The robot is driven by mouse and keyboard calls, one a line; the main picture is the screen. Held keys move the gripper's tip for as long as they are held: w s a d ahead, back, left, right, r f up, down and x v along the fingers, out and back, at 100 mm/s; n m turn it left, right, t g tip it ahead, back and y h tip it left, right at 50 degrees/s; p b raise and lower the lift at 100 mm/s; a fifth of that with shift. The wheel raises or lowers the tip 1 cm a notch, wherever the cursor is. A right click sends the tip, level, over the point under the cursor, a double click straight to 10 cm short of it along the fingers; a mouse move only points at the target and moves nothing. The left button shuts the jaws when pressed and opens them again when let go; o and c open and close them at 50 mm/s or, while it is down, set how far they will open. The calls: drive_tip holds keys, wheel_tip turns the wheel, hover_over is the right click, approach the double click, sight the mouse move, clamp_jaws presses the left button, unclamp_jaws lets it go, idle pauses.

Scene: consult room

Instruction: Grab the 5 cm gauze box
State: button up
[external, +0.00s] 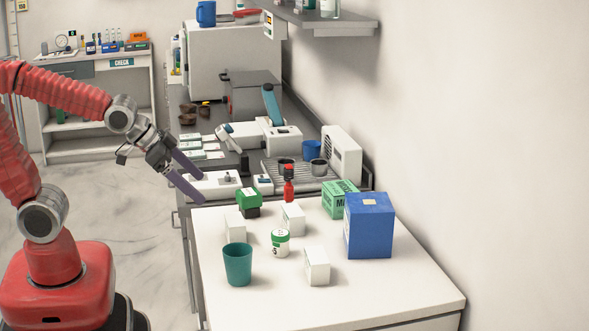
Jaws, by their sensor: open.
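My gripper (202,187) is open and empty, with its two purple-grey fingers apart. It is in the air near the left edge of the white table (370,300), up and left of the things there. Three small white boxes stand on this table: one at the left (233,228), one in the middle (294,218) and one nearer the front (317,266). Their print is too small to read, so I cannot tell which is the 5 cm gauze box. The left box is partly hidden by a teal cup (238,265).
A white jar with a green lid (280,243) stands between the white boxes. A green and black item (248,201), a red bottle (289,188), a green box (338,198) and a large blue box (369,226) stand behind and right. The table's front is clear.

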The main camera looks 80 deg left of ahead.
drive_tip(key=w+d+f+m+t+h, duration=0.25)
drive_tip(key=w+d, duration=0.45)
drive_tip(key=w, duration=0.5)
drive_tip(key=m+t+h, duration=0.2)
drive_tip(key=h, duration=0.2)
approach(314, 255)
drive_tip(key=shift+w+d+r+g, duration=0.15)
drive_tip(key=shift+w+g, duration=0.1)
drive_tip(key=shift+w, duration=0.25)
drive_tip(key=shift+x, duration=4.15)
drive_tip(key=shift+x, duration=2.75)
